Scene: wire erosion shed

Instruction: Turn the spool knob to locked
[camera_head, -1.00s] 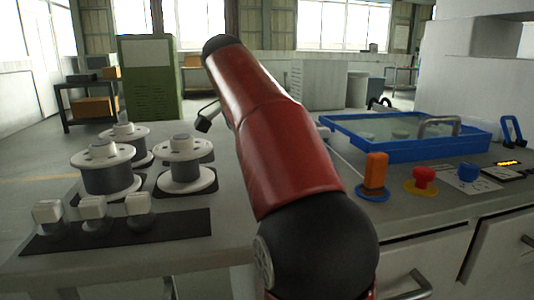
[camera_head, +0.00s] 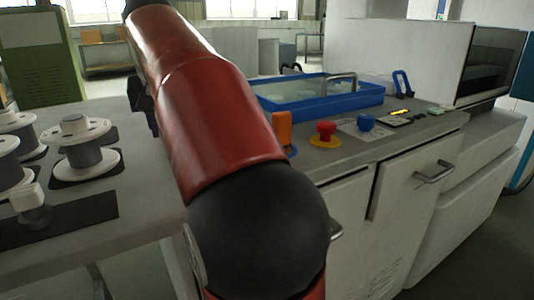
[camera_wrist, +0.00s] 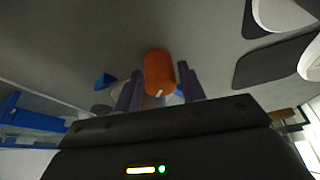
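An orange upright knob (camera_head: 282,130) on a blue base stands on the grey bench top, just right of my arm, which hides part of it. No label shows which control is the spool knob. In the wrist view an orange rounded piece (camera_wrist: 159,72) is between and beyond the two purplish fingers of my gripper (camera_wrist: 161,88). The fingers are apart, with a gap on each side of the orange piece; I cannot tell if they touch it. In the head view my gripper is hidden behind my arm.
White spools (camera_head: 82,145) stand on the left bench. Cabinet handles (camera_head: 434,172) stick out in front.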

